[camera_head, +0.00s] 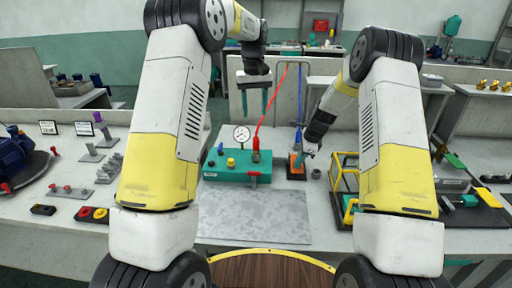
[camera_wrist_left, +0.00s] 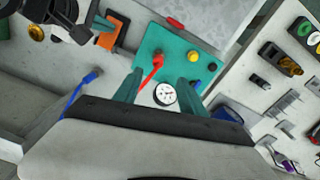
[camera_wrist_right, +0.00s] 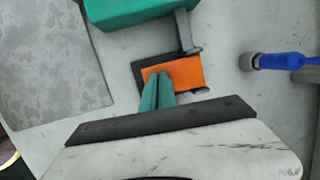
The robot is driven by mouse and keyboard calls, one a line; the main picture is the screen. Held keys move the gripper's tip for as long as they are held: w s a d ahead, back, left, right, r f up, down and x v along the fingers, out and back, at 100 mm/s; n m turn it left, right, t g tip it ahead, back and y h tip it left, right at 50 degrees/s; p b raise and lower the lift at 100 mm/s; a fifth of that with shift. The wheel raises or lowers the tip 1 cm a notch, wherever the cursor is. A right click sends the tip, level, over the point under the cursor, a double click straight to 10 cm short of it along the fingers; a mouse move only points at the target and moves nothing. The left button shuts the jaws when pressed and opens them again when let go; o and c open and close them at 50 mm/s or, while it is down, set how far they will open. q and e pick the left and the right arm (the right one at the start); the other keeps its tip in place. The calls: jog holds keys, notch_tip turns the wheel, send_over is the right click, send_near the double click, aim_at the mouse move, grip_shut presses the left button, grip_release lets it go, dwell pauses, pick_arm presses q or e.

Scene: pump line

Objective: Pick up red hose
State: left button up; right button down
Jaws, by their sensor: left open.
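The red hose (camera_head: 269,104) rises at a slant from a fitting on top of the green pump box (camera_head: 225,175). My left gripper (camera_head: 254,108) points down, open and empty, above the box and just left of the hose. In the left wrist view the hose (camera_wrist_left: 152,68) shows between the two open teal fingers (camera_wrist_left: 157,88), with no visible contact. My right gripper (camera_wrist_right: 158,82) has its fingers together at the orange block (camera_wrist_right: 185,74), right of the box. Whether the fingertips touch the block is unclear.
A blue hose (camera_head: 299,108) stands behind the orange block. A pressure gauge (camera_head: 241,134) and knobs sit on the box. A grey plate (camera_head: 252,216) lies in front. A yellow frame (camera_head: 341,185) stands at right, and small parts occupy the left bench.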

aim_at(256, 138)
pick_arm(q)
jog(key=f, duration=0.3)
jog(key=w+f, duration=0.1)
jog(key=f, duration=0.4)
jog(key=shift+w+d+f, duration=0.15)
jog(key=shift+d+f, duration=0.2)
jog(key=shift+a+f, duration=0.2)
jog(key=shift+f, duration=2.45)
grip_shut()
